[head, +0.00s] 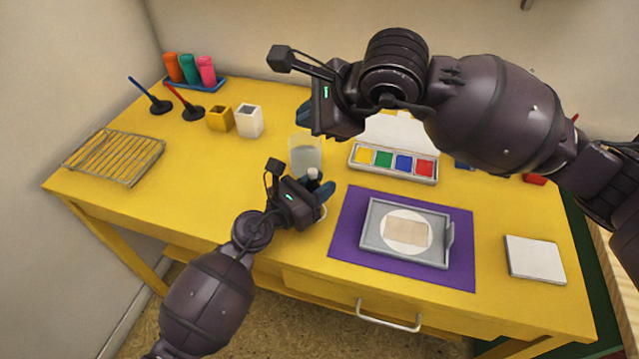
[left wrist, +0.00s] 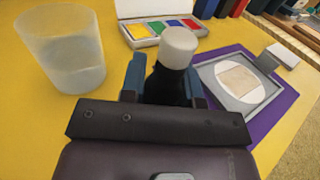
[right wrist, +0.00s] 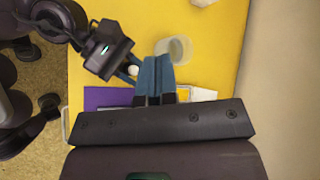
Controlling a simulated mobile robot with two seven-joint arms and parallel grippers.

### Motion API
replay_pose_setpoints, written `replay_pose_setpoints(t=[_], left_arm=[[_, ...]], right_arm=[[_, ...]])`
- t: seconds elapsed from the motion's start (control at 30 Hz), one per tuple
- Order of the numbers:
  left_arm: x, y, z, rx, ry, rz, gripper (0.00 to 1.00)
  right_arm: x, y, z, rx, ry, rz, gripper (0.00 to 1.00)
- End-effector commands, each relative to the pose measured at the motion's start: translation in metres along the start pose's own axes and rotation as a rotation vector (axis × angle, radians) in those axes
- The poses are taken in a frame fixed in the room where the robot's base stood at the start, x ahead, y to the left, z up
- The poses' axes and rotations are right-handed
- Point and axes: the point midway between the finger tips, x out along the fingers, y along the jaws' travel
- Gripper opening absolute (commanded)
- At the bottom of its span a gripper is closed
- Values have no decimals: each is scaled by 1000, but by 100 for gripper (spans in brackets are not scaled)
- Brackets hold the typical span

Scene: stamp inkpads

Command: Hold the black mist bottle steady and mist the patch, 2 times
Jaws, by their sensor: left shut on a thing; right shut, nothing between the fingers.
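The black mist bottle (left wrist: 168,85) with a white cap stands between the blue fingers of my left gripper (left wrist: 166,82), which is shut on it. In the head view my left gripper (head: 318,187) holds it left of the purple mat, and only its white top (head: 313,174) shows clearly. The patch (head: 406,231) is a tan rectangle on a white disc in a grey tray (head: 374,255) on the purple mat (head: 345,247). My right gripper (right wrist: 155,78) is shut and empty, raised above the table and the bottle.
A translucent cup (head: 305,150) stands just behind the bottle. A paint-coloured inkpad set (head: 393,163) lies behind the mat. A white pad (head: 535,259) lies at right. A wire rack (head: 114,157), stampers and several coloured bottles occupy the left side.

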Motion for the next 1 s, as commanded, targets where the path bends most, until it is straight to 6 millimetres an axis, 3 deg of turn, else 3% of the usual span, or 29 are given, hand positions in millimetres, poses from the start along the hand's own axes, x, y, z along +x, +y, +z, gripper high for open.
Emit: replay_pose_setpoints(t=[0.7,1.0], left_arm=[[0,0,0,0,0,0,6],[0,0,0,0,0,0,6]], right_arm=[[50,37,-37,3,1,3,0],[60,44,-44,0,1,2,0]])
